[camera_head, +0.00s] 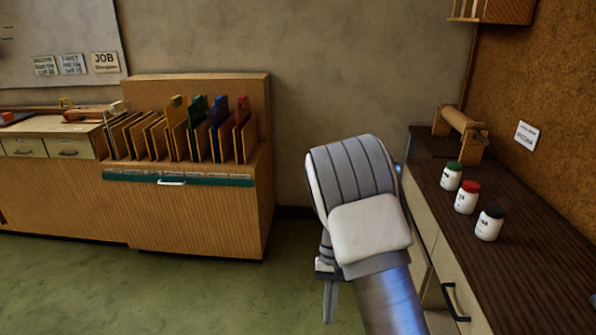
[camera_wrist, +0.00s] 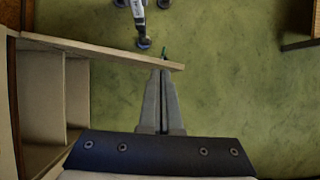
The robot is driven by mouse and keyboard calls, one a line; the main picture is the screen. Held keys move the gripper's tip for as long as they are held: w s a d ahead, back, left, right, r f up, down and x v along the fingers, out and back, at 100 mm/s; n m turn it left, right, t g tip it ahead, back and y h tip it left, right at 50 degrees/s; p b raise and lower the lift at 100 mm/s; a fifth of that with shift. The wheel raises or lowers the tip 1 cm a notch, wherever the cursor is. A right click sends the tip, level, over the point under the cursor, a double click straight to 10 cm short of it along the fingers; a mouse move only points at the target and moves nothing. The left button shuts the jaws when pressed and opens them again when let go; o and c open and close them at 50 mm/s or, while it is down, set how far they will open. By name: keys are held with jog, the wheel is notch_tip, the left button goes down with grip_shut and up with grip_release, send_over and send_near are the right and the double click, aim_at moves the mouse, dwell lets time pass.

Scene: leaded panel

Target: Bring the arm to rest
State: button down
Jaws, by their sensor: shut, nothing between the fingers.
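My arm rises in the middle of the head view, its grey rounded link in front of the back wall and the counter's left side. My gripper (camera_wrist: 164,62) shows from above in the wrist view, its two grey fingers together with nothing between them. Its fingertip end overlaps the free end of a wooden panel (camera_wrist: 95,48) in the picture. A small dark green bit shows just past the panel's edge. I cannot tell whether fingers and panel touch. In the head view, a slim grey part hangs beside the arm; the fingertips are not clear there.
An open cabinet interior (camera_wrist: 48,95) lies left of the fingers. The dark counter (camera_head: 490,258) at right carries three lidded jars (camera_head: 466,199) and a wooden roller stand (camera_head: 462,128). A wooden rack (camera_head: 195,205) holds coloured sheets at left. Green floor (camera_wrist: 245,100) is open right of the fingers.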

jog(key=s+d+r+t+p, duration=0.2)
jog(key=s+r+t+p, duration=0.1)
jog(key=r, duration=0.9)
jog(key=s+d+r+t+p, duration=0.1)
jog(key=s+r+t+p, duration=0.15)
jog(key=r, duration=0.95)
jog(key=s+d+r+t+p, duration=0.2)
jog(key=s+r, duration=0.4)
jog(key=s+d+r+n+t+h+p, duration=0.1)
jog(key=s+d+r+t+p, duration=0.1)
jog(key=s+r, duration=0.5)
jog(key=shift+s+t+p, duration=0.2)
jog(key=shift+t+p, duration=0.45)
jog(key=shift+t, duration=0.1)
jog(key=shift+d, duration=0.1)
